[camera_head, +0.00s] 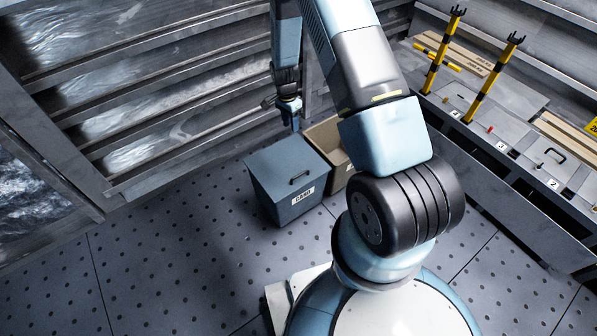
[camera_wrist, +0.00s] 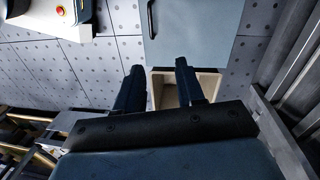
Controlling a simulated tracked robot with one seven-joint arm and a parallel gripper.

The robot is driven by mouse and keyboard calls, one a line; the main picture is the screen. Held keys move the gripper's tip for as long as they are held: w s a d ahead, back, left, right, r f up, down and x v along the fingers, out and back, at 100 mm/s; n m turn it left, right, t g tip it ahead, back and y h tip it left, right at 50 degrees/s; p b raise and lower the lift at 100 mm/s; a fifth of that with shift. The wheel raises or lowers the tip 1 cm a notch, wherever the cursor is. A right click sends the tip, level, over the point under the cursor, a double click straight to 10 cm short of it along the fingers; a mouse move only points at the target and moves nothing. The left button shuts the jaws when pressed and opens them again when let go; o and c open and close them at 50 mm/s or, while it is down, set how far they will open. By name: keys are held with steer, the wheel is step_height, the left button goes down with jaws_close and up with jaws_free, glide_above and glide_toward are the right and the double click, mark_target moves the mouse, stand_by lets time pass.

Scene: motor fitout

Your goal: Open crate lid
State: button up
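The blue-grey crate (camera_head: 289,187) stands on the floor with its lid (camera_head: 280,168) shut. A dark bar handle (camera_head: 299,177) lies on the lid near its front edge, and a "CARD" label is on the front face. In the wrist view the lid (camera_wrist: 200,35) fills the top middle, with its handle (camera_wrist: 151,18) at the lid's left side. My gripper (camera_head: 293,116) is above and behind the crate in the head view, clear of it. In the wrist view my gripper (camera_wrist: 159,78) has its two fingers apart with nothing between them.
An open tan box (camera_head: 326,141) stands right beside the crate, partly hidden by my arm. Metal shelving (camera_head: 150,110) rises at the left and back. A workbench (camera_head: 480,140) with yellow-black posts is on the right. Floor (camera_head: 170,265) in front and left is free.

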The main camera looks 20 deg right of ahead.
step_height(320, 180, down, 11)
steer(key=s+m, duration=0.2)
steer(key=s, duration=0.1)
glide_above(298, 179)
steer(key=shift+g, duration=0.3)
step_height(298, 179, down, 14)
steer(key=shift+r, duration=0.25)
jaws_close()
steer(key=shift+w, duration=0.15)
